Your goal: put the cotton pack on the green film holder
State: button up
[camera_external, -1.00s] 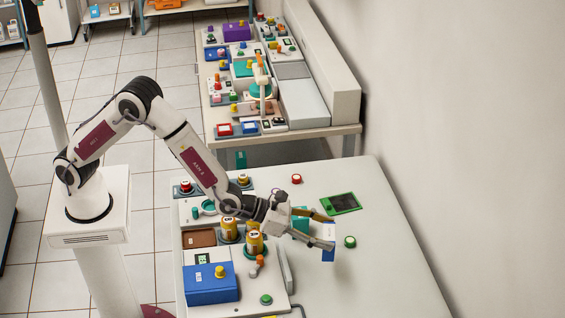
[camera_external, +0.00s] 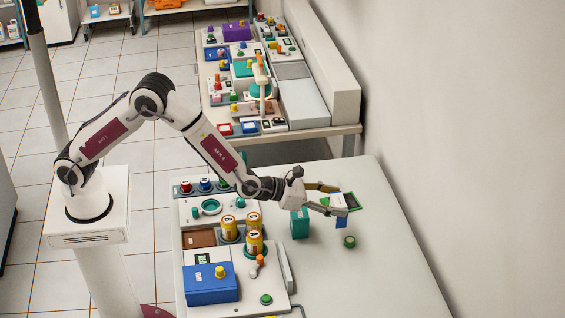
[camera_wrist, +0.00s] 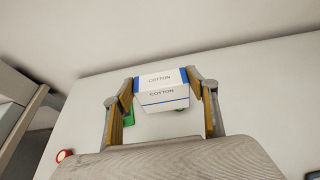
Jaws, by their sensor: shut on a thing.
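The cotton pack, a white box with blue edges (camera_external: 338,200) and "COTTON" lettering, is held between the fingers of my gripper (camera_external: 340,199). The pack also shows in the wrist view (camera_wrist: 162,92), gripped at its two sides. The green film holder (camera_external: 354,203), a green frame with a dark middle, lies on the table at the right. In the external view my gripper and the pack overlap it and hide part of it. In the wrist view a green strip of it (camera_wrist: 129,118) shows beside the left finger. The height of the pack above it is hard to tell.
A teal box (camera_external: 300,224) stands just in front of my gripper. A small green round item (camera_external: 349,242) lies nearer the camera. Yellow jars (camera_external: 254,242) and a blue box (camera_external: 210,284) crowd the left side. The table's right side is clear.

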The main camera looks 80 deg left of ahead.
jog(key=w+a+n+y, duration=0.2)
jog(key=w+a, duration=0.1)
jog(key=a, duration=0.6)
jog(key=w+a+r+n+g+y, duration=0.1)
jog(key=w+a+n+y, duration=0.1)
jog(key=a, duration=0.7)
jog(key=shift+w+r+y, duration=0.3)
jog(key=shift+w+y, duration=0.2)
jog(key=shift+d+f, duration=0.1)
jog(key=shift+f, duration=0.05)
jog(key=shift+f, duration=3)
jog(key=shift+f, duration=0.1)
jog(key=shift+f, duration=1.75)
jog(key=shift+f, duration=0.2)
jog(key=o, duration=1)
